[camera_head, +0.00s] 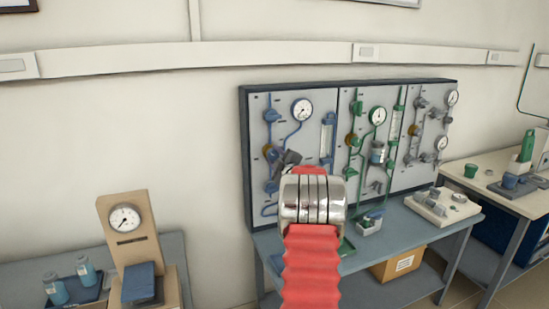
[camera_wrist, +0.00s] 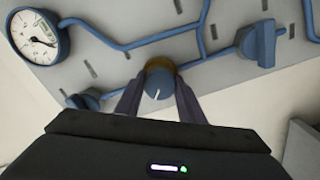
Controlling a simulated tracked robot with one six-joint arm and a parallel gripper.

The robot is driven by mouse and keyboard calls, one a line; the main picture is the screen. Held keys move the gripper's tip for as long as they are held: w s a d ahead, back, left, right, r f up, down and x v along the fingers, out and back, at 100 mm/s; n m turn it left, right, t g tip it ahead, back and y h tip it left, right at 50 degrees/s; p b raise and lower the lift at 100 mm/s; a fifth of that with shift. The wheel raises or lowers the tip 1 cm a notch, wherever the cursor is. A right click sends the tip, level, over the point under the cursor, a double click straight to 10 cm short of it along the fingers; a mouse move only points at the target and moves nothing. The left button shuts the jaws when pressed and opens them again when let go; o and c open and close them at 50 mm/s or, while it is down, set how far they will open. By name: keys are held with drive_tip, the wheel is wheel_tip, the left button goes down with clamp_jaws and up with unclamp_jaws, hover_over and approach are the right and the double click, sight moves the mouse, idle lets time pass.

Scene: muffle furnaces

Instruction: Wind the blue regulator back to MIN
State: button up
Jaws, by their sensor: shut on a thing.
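The blue regulator (camera_wrist: 160,86) is a round blue knob with a white pointer line and a brass-coloured collar behind it, seen in the wrist view. My gripper (camera_wrist: 158,98) is shut on it, with one dark finger on each side. In the wrist view the white line runs from near the knob's middle down and slightly left. No MIN mark can be read. In the head view my gripper (camera_head: 283,160) reaches the left panel (camera_head: 262,128), and my arm hides part of it. A pressure gauge (camera_head: 302,109) sits above; it also shows in the wrist view (camera_wrist: 36,38).
Blue pipes and other blue valve knobs (camera_wrist: 258,45) lie close around my fingers. A middle panel with green pipes (camera_head: 358,130) and a right panel with grey fittings stand beside it. A blue-grey bench (camera_head: 400,232) runs below, bearing small parts.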

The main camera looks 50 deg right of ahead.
drive_tip(key=n, duration=0.4)
drive_tip(key=shift+w+a+f+n, duration=0.15)
drive_tip(key=shift+a+f+n, duration=0.05)
drive_tip(key=shift+n, duration=0.2)
drive_tip(key=n, duration=0.3)
drive_tip(key=shift+f, duration=0.1)
drive_tip(key=shift+n, duration=0.4)
drive_tip(key=o, duration=0.7)
drive_tip(key=shift+c, duration=0.2)
drive_tip(key=o, duration=0.4)
drive_tip(key=shift+d, duration=0.1)
drive_tip(key=shift+r, duration=0.2)
